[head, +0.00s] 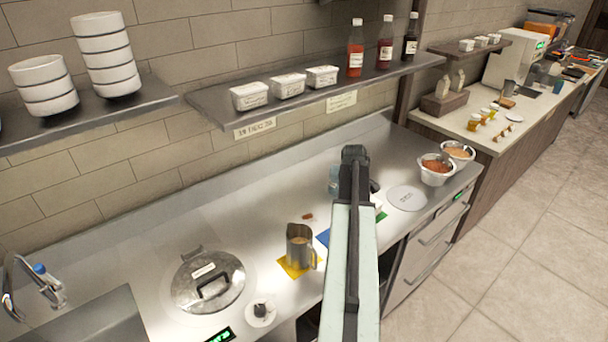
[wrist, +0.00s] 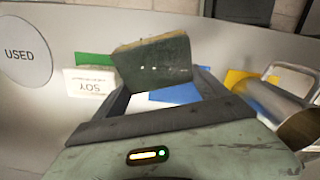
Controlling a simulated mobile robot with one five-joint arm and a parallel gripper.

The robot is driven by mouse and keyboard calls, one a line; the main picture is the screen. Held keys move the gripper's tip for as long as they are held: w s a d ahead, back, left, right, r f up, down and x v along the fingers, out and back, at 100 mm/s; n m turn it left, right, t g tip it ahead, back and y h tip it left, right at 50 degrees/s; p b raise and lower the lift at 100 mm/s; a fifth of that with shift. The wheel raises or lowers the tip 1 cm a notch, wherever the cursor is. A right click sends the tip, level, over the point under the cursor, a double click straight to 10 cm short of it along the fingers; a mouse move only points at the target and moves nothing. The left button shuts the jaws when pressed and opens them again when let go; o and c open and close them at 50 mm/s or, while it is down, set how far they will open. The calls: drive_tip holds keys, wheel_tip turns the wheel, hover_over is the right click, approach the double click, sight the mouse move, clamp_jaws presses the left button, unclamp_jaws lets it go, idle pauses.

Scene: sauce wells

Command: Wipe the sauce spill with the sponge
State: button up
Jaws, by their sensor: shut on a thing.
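My gripper (wrist: 158,88) is shut on the sponge (wrist: 155,62), a block with a dark green face and a tan edge. The sponge is slightly tilted between the fingers in the wrist view. In the head view my gripper (head: 355,155) is over the steel counter, and the sponge is mostly or wholly hidden by the arm. A small reddish-brown mark (head: 307,217) lies on the counter left of my arm. I cannot tell whether it is the sauce spill. No spill shows clearly in the wrist view.
A metal jug (head: 300,246) stands on a yellow mat (head: 290,268). A lidded pot (head: 208,280) is at the left. Bowls of sauce (head: 437,170) and a white "USED" disc (head: 407,198) are at the right. A shelf (head: 215,100) overhangs the back.

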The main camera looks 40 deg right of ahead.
drive_tip(key=w+a+r+n+t+y+p, duration=0.1)
drive_tip(key=w+r+t+p, duration=0.15)
drive_tip(key=w, duration=0.75)
drive_tip(key=w+a+r+t+p, duration=0.1)
drive_tip(key=w+a+r, duration=0.15)
drive_tip(key=w, duration=0.85)
drive_tip(key=shift+g, duration=0.25)
drive_tip(key=f+b, duration=0.5)
drive_tip(key=shift+s+d, duration=0.15)
drive_tip(key=shift+d, duration=0.2)
